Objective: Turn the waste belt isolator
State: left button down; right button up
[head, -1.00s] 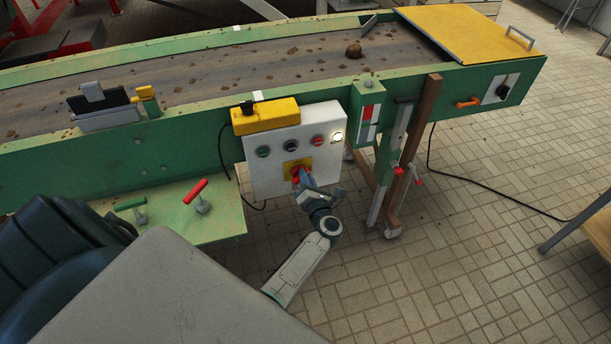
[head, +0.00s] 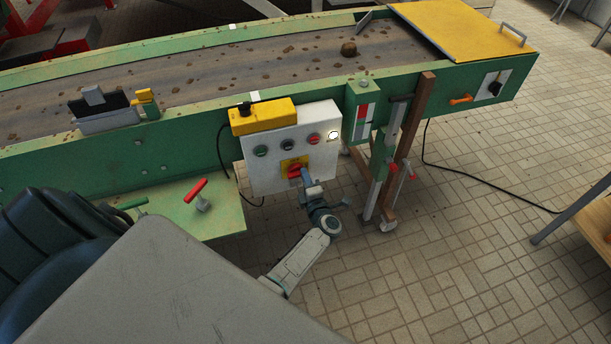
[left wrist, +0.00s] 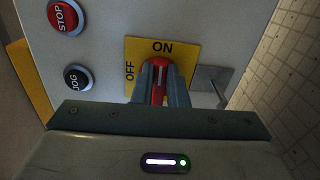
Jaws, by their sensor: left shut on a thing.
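The waste belt isolator is a red rotary handle (head: 294,172) on a yellow plate, low on the white control panel (head: 262,180). In the left wrist view the handle (left wrist: 159,83) stands between my fingers, in line with the ON mark; OFF is to its left on the yellow plate (left wrist: 133,57). My left gripper (head: 305,179) is at the panel front, shut on the red handle. The fingers hide part of the handle. My right gripper is not in view.
Red STOP (left wrist: 66,16) and black JOG (left wrist: 77,77) buttons sit beside the isolator. A yellow box (head: 264,116) tops the panel. The green conveyor (head: 80,168) runs behind it. A wooden leg (head: 408,150) stands to the right. A cable crosses the tiled floor.

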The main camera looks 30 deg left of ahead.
pick_arm(q)
jog(key=shift+m, duration=0.4)
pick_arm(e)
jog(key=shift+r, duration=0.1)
pick_arm(q)
jog(key=c, duration=1.4)
grip_release()
jog(key=shift+f, duration=0.1)
jog(key=shift+c, duration=0.2)
